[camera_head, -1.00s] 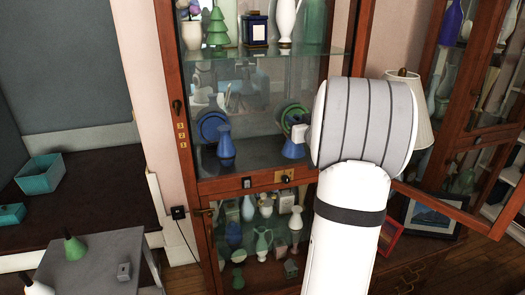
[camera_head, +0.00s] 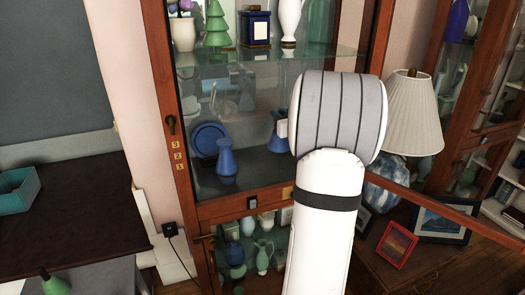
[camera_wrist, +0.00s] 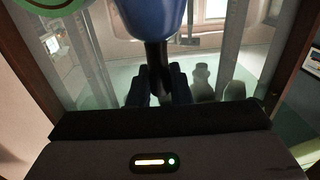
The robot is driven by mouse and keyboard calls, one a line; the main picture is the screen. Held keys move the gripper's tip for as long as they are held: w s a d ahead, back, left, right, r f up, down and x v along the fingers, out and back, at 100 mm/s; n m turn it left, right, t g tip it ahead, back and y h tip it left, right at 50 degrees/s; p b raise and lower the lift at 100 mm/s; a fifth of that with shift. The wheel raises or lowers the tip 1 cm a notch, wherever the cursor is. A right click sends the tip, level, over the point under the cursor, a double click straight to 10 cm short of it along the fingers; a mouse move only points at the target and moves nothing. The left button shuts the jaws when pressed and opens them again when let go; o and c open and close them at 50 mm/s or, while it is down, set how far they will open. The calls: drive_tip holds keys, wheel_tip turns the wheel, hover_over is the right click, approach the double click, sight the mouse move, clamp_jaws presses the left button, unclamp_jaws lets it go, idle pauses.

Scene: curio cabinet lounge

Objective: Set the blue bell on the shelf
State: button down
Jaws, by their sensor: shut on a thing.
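The blue bell (camera_head: 277,144) is at the right part of the open cabinet bay in the head view, mostly behind my arm. In the wrist view its blue body (camera_wrist: 150,16) fills the top, with a dark handle (camera_wrist: 155,56) below. My gripper (camera_wrist: 156,74) is shut on the handle. The cabinet shelf (camera_head: 258,174) is the floor of the middle bay. The bell appears above its surface; I cannot tell whether it touches.
A blue vase (camera_head: 226,163) and a blue plate (camera_head: 207,139) stand left on the same shelf. A glass shelf (camera_head: 240,55) with ornaments is above. A lamp (camera_head: 411,105) stands right of my arm. A green-rimmed round thing (camera_wrist: 45,8) shows in the wrist view.

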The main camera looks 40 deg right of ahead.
sight(279, 140)
wheel_tip(279, 140, down, 9)
drive_tip(key=shift+w+r, duration=0.1)
drive_tip(key=shift+r, duration=0.1)
drive_tip(key=shift+a+r, duration=0.1)
drive_tip(key=c, duration=1.8)
unclamp_jaws()
drive_tip(key=shift+f, duration=0.25)
drive_tip(key=o, duration=0.5)
drive_tip(key=shift+c, duration=0.2)
drive_tip(key=shift+r, duration=0.1)
